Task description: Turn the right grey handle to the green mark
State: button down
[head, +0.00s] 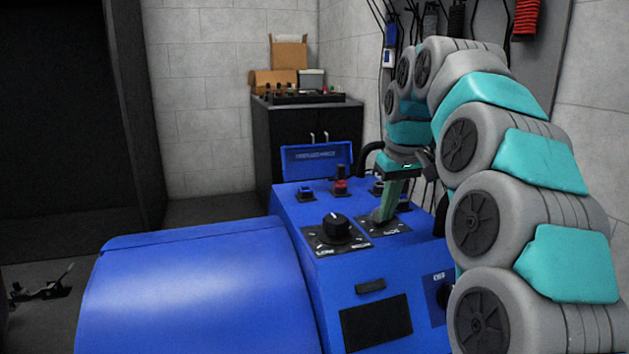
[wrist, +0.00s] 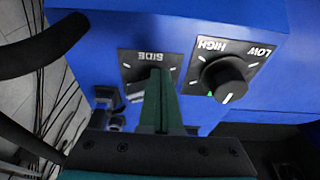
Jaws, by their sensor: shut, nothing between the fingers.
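My gripper (head: 382,214) points down at the right dial plate (head: 399,230) on top of the blue machine, its green fingers together and empty. In the wrist view, the fingers (wrist: 157,76) cover the middle of this plate (wrist: 131,60), marked SIDE. Its handle is mostly hidden behind the fingertips, so I cannot tell its angle or whether they touch it. White ticks show on the plate; a green mark there is not visible. The left dial, a black knob (head: 337,225), also shows in the wrist view (wrist: 225,78); a small green mark lies at its lower edge.
A red button (head: 341,186) and a blue switch (head: 306,192) sit behind the dials. A big blue rounded cover (head: 195,285) fills the left front. A black cabinet (head: 307,137) stands behind. Dark cables hang near the wall at right.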

jog(key=shift+d+p, duration=0.55)
jog(key=shift+d, duration=0.2)
jog(key=shift+w+d, duration=0.1)
jog(key=shift+w+d+p, duration=0.35)
jog(key=shift+d, duration=0.2)
jog(key=shift+s+d, duration=0.1)
jog(key=shift+d, duration=0.05)
jog(key=shift+s+d, duration=0.15)
dwell(0.4)
